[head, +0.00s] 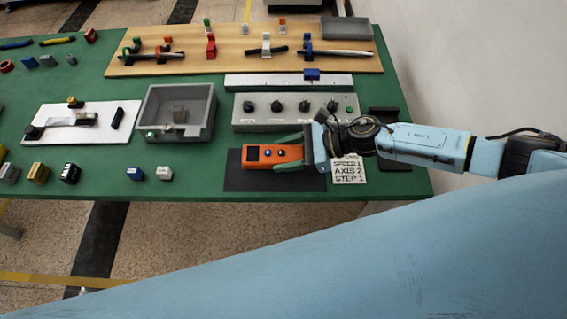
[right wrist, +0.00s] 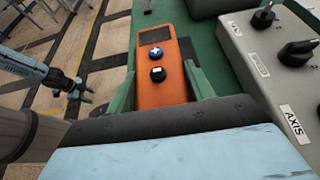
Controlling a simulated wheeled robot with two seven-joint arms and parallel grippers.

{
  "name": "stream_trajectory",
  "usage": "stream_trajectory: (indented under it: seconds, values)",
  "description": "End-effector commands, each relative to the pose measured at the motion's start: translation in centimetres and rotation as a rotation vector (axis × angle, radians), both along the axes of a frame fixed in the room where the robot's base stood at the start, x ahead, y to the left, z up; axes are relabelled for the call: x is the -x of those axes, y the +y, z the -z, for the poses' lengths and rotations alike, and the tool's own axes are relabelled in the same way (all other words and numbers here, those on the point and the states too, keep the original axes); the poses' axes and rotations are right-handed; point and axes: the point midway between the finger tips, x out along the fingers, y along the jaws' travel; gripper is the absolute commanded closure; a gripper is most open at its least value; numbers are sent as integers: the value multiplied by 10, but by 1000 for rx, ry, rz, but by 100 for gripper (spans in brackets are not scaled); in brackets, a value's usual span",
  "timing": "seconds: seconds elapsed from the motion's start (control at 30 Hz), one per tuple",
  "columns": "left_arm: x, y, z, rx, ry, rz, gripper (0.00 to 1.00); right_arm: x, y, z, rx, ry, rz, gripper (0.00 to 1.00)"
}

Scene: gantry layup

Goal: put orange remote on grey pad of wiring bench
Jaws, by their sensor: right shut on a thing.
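The orange remote (head: 272,156) has a dark screen, a blue button and a black button. It lies over a dark mat (head: 240,181) at the front of the green table. My right gripper (head: 289,153) is shut on it, with green fingers along both its long sides; the right wrist view shows the remote (right wrist: 162,70) between them. I cannot tell whether the remote touches the mat. A flat grey pad (head: 346,28) sits at the back right corner of the wooden board (head: 230,60). My left gripper (right wrist: 84,92) shows small at the left of the right wrist view.
A grey control box (head: 295,124) with black knobs stands just behind the remote. A white strip with a blue block (head: 312,74) lies behind it. A grey bin (head: 207,101) stands to the left. Clamps and rods fill much of the wooden board. A lettered card (head: 349,170) lies by my right gripper.

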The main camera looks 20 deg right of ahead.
Motion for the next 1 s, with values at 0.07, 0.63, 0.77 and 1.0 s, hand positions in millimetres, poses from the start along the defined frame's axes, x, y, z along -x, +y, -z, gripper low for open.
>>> stream_trajectory:
  seconds: [0.07,0.63,0.77,1.0]
  values:
    - [0,0,2,0,0,0,50,-1,1,6,-3,-1,0,78]
    - [0,1,10,-1,1,0,50,-1,1,41,-3,-2,1,78]
    - [0,1,15,-1,1,0,50,-1,1,45,-2,-3,1,78]
    - [1,1,15,-1,2,0,50,0,0,46,-1,-2,1,26]
